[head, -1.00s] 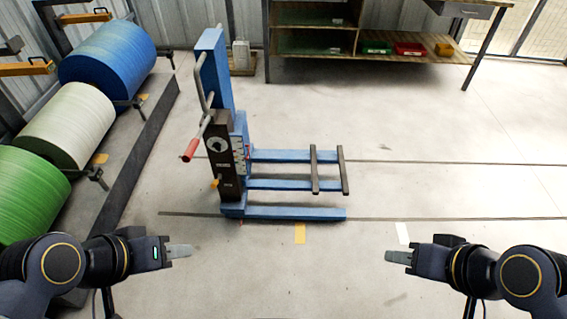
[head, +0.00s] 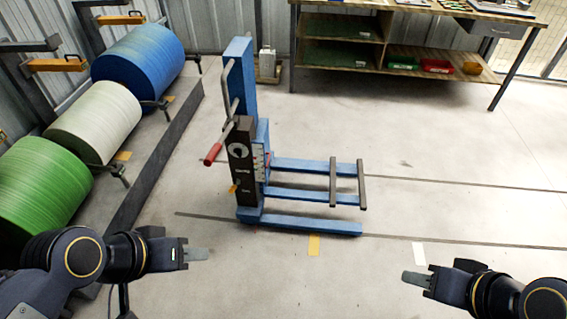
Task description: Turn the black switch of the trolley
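The blue trolley (head: 243,90) stands upright on the floor ahead, a little left of centre, with its blue forks pointing right. Its dark front panel (head: 243,165) carries a round pale emblem and a small orange-yellow part (head: 234,188) low on its left edge. I cannot make out a separate black switch at this size. A red-ended lever (head: 213,154) sticks out to the left of the panel. My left gripper (head: 208,254) is at the lower left, short of the trolley and touching nothing. My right gripper (head: 404,276) is at the lower right, also away from it. Finger gaps are not discernible.
Blue, white (head: 95,130) and green (head: 42,188) rolls lie on a rack along the left, behind a dark floor beam (head: 155,155). A wooden workbench (head: 400,78) with coloured bins stands at the back. The floor between me and the trolley is clear.

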